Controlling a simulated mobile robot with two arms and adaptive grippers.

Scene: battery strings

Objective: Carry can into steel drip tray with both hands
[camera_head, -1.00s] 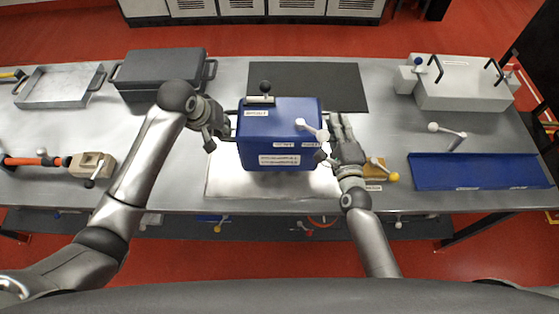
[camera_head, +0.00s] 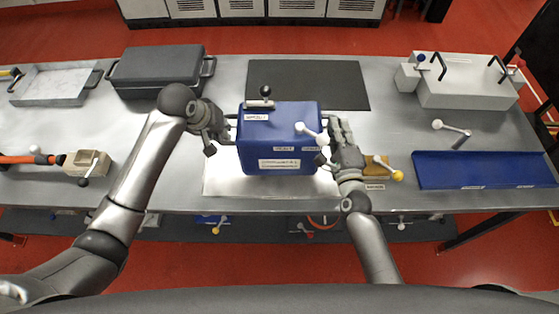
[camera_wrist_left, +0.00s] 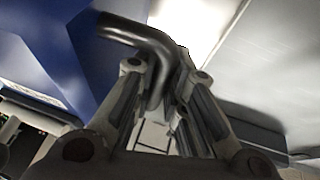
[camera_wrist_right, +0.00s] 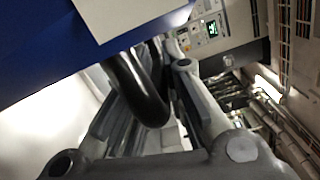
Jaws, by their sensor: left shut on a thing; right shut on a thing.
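The can is a blue box (camera_head: 280,140) with white labels, a black knob on its top and side handles. My left gripper (camera_head: 222,126) is shut on its left handle; the left wrist view shows this black bent handle (camera_wrist_left: 150,40) between the fingers. My right gripper (camera_head: 333,133) is shut on the right handle, which shows dark between the fingers in the right wrist view (camera_wrist_right: 140,90). The can looks upright, above a bright flat steel surface (camera_head: 225,180); I cannot tell its height. A rimmed steel tray (camera_head: 55,87) with side handles stands at the back left.
A dark grey box (camera_head: 158,72) stands back left, between the steel tray and the can. A black mat (camera_head: 345,85) lies behind the can. A blue tray (camera_head: 485,172) and a white case (camera_head: 465,80) are on the right. A beige block (camera_head: 88,163) is front left.

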